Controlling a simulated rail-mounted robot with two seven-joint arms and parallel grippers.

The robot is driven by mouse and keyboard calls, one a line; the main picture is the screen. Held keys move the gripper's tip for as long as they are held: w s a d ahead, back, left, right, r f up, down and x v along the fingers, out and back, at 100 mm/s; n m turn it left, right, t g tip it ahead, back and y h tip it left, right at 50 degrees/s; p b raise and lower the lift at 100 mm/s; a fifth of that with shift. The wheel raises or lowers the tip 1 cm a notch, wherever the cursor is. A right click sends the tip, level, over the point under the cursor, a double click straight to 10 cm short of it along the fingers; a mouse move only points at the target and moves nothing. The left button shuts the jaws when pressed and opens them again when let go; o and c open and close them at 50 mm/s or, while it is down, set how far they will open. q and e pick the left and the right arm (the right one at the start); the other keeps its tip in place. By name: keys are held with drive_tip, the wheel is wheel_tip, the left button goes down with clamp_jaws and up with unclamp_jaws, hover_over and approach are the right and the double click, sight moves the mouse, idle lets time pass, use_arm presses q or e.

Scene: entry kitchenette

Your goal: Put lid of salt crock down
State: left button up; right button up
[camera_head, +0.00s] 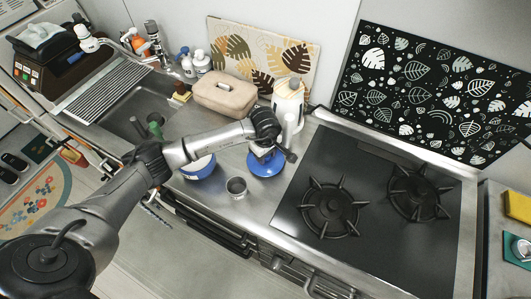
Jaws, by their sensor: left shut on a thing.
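My left arm reaches in from the left over the steel counter. Its gripper (265,151) points down and is shut on a round blue lid (266,166), between the kettle-like white container and the small steel cup. The gripper hides the top of the lid. I cannot tell whether the lid touches the counter or hangs just above it. A blue, white-topped round vessel (198,168), which looks like the salt crock, stands to the left of the lid, partly behind my forearm. My right gripper is not in view.
A small steel cup (236,187) stands near the counter's front edge, between crock and lid. A white container (289,107) stands behind my gripper. A beige box (225,92) is at the back. The black gas stove (370,185) lies right, the sink (128,122) left.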

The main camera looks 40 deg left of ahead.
use_arm(q)
drive_tip(key=shift+f, duration=0.15)
drive_tip(key=o, duration=0.9)
drive_tip(key=shift+o, duration=0.2)
drive_tip(key=shift+r, duration=0.35)
wheel_tip(320, 180, up, 12)
drive_tip(key=b, duration=0.2)
drive_tip(key=shift+f, duration=0.15)
